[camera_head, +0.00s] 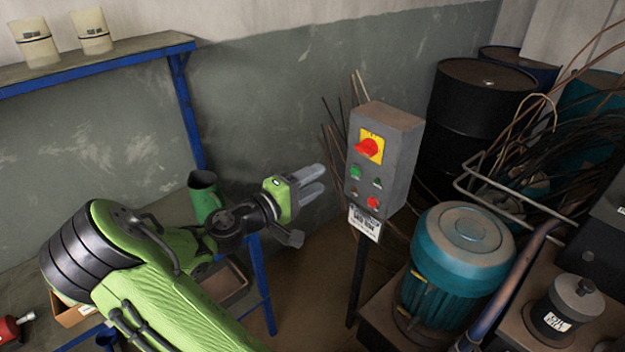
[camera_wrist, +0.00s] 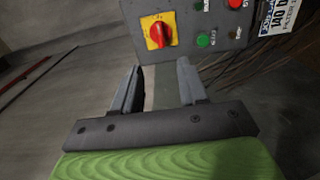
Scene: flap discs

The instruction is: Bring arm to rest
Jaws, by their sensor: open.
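My green arm reaches from the lower left in the head view, and my gripper (camera_head: 318,180) points right toward the grey control box. In the wrist view my gripper (camera_wrist: 160,80) has its two fingers apart with nothing between them. The control box (camera_head: 393,130) stands on a post to the right of the fingertips, with a gap that I cannot measure. It carries a red rotary switch on a yellow plate (camera_head: 370,146) and several small buttons. In the wrist view the control box (camera_wrist: 185,42) lies just beyond the fingertips, with the red switch (camera_wrist: 158,34) near the left fingertip.
A blue-edged shelf (camera_head: 110,58) with two cream containers is at upper left. A teal motor (camera_head: 455,265) stands right of the box's post. Dark barrels (camera_head: 475,115) and tangled rods (camera_head: 560,135) fill the right. A lower bench (camera_head: 75,225) lies behind my arm. Floor shows below my gripper.

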